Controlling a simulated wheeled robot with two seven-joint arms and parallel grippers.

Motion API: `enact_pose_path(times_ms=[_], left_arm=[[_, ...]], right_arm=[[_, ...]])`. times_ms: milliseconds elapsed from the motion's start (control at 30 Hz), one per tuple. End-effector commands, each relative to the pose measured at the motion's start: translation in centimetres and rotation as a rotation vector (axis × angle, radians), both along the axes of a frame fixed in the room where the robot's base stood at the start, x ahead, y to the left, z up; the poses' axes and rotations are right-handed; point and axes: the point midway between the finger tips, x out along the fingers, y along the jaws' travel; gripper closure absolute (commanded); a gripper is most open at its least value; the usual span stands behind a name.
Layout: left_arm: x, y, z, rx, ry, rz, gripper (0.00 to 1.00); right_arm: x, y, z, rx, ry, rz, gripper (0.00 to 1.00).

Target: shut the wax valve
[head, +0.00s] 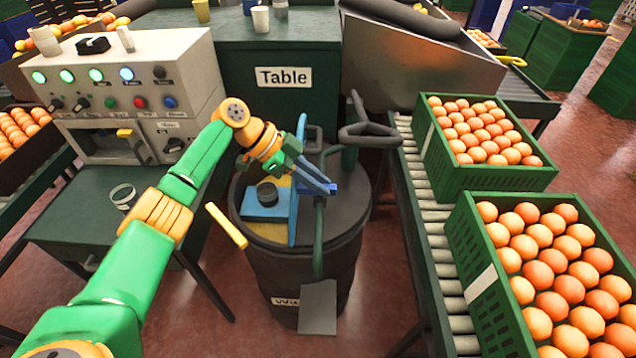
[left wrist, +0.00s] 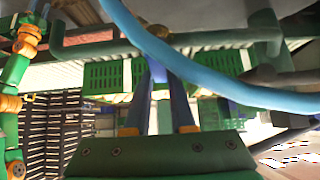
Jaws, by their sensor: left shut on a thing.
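A dark drum (head: 345,255) with a partly hidden label that seems to read "Wax" stands in the middle of the head view. A dark green upright pipe (head: 319,240) runs down its front to a grey plate. My left gripper (head: 330,189) is over the drum, its blue fingers at the top of this pipe. It is shut on a small blue piece there, perhaps the valve's handle; the fingers mostly hide it. A light-blue curved bar (head: 293,215) stands beside the fingers and crosses the left wrist view (left wrist: 220,88). My right gripper is not in view.
A dark wheel-like handle (head: 370,135) on a pipe rises behind the drum. A yellow bar (head: 227,225) is at its left. A control panel (head: 125,85) is at the left.

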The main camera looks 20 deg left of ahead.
Motion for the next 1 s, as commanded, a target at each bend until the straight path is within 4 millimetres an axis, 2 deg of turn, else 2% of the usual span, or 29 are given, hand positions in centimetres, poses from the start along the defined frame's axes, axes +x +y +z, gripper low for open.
enact_pose_path(times_ms=[233,267,367,667,1000], left_arm=[[-0.2,0.0,-0.3,0.005,0.009,-0.006,1.0],[-0.2,0.0,-0.3,0.005,0.009,-0.006,0.75],[-0.2,0.0,-0.3,0.003,0.007,-0.004,0.48],[-0.1,0.1,-0.1,0.002,0.004,-0.001,0.47],[-1.2,4.3,4.3,0.002,0.004,-0.001,0.47]], right_arm=[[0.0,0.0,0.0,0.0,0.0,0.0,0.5],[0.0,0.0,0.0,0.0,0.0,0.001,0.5],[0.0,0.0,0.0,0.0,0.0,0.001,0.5],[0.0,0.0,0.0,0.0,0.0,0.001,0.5],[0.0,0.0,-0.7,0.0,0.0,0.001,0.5]])
